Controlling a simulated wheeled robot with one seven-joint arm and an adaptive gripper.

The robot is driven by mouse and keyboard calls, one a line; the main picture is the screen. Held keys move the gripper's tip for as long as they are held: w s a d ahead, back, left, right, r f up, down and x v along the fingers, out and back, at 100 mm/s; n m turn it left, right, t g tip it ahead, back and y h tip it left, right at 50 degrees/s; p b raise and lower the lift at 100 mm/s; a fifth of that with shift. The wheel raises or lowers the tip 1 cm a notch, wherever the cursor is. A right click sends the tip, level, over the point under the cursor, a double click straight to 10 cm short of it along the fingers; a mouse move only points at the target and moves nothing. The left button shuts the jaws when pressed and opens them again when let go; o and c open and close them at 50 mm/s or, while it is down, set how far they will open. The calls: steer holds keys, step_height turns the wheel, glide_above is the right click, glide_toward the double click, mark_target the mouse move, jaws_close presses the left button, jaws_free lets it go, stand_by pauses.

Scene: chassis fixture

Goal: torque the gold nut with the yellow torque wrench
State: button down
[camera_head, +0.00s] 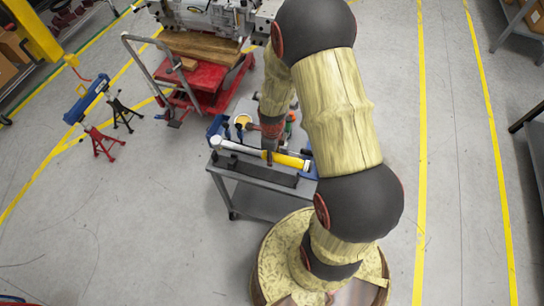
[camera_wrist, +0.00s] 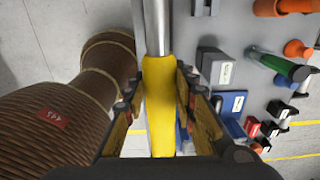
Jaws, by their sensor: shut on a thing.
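The yellow torque wrench (camera_head: 290,160) lies across above the front edge of the grey tool cart (camera_head: 262,203), its silver shaft pointing left. My gripper (camera_head: 268,153) is shut on its yellow handle. In the wrist view the yellow handle (camera_wrist: 160,110) sits between the two fingers of my gripper (camera_wrist: 160,82), with the silver shaft running up out of the frame. I cannot tell whether the wrench touches the cart. The gold nut cannot be made out in either view. A grey metal chassis assembly (camera_head: 225,15) stands at the top.
A red lift cart (camera_head: 200,82) with a wooden block is below the chassis. A green-handled tool (camera_wrist: 285,67), an orange-topped item (camera_wrist: 297,48) and small holders crowd the tool cart beside the wrench. Red and blue stands (camera_head: 103,142) are left. Open floor lies left and right.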

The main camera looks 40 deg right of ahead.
steer(key=shift+w+r+p, duration=0.1)
steer(key=shift+r+p, duration=1.05)
steer(key=shift+r, duration=0.7)
